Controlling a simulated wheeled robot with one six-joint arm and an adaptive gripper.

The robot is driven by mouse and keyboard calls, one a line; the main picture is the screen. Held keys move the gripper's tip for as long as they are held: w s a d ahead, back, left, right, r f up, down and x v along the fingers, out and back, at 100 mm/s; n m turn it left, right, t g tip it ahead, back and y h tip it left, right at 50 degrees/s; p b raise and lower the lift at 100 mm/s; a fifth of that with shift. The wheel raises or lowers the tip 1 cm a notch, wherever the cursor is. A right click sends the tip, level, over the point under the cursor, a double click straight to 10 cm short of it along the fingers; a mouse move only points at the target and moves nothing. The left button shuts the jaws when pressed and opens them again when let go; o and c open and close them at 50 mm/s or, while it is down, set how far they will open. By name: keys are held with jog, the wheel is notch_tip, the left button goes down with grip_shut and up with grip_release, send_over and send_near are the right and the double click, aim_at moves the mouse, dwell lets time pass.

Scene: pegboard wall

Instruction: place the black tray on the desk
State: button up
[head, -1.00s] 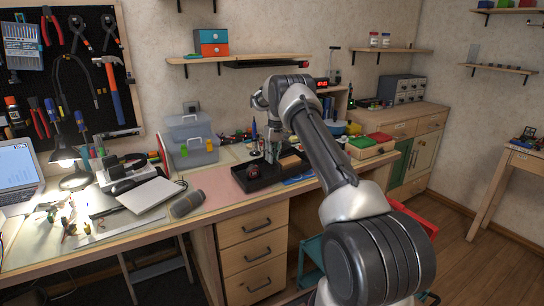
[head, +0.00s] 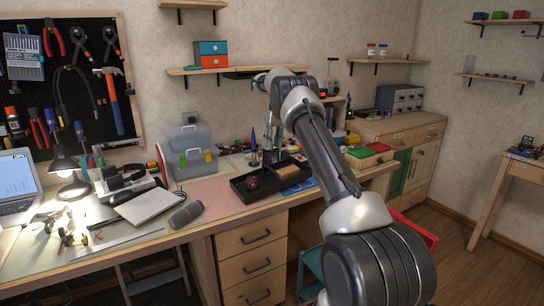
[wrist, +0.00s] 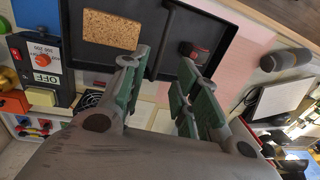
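The black tray (head: 240,191) lies on the wooden desk (head: 225,217), right of a pink mat, and looks flat. A divider splits it; it holds a cork block and a small dark red object. The tray also fills the top of the wrist view (wrist: 160,75). I see no contact with the tray; the exact fingertip height is hard to tell.
A clear storage box (head: 190,150) stands behind left of the tray. A laptop (head: 18,185), a lamp (head: 63,164), a white notebook (head: 148,205) and a dark cylinder (head: 186,214) are to the left. Red and green boxes (head: 368,152) are to the right.

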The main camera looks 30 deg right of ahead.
jog(key=s+a+r+t, duration=0.15)
jog(key=s+r, duration=0.25)
jog(key=r, duration=0.4)
jog(key=s+a+r+g, duration=0.1)
jog(key=s+a+r, duration=0.25)
jog(key=r, duration=0.45)
jog(key=s+a+r+t, duration=0.1)
jog(key=s+a+r, duration=0.1)
jog(key=s+r, duration=0.35)
jog(key=s+a+r+t, duration=0.1)
jog(key=s+a+r, duration=0.15)
jog(key=s, duration=0.55)
jog(key=s+a+h, duration=0.1)
jog(key=s+a, duration=0.1)
jog(key=s, duration=0.6)
jog(key=s+a, duration=0.2)
jog(key=s, duration=0.6)
jog(key=s+f+t, duration=0.1)
jog(key=s+f, duration=0.3)
jog(key=s, duration=0.3)
jog(key=s+a+f+t, duration=0.1)
jog(key=s+f, duration=0.4)
jog(key=s, duration=0.3)
jog(key=shift+s+f, duration=0.25)
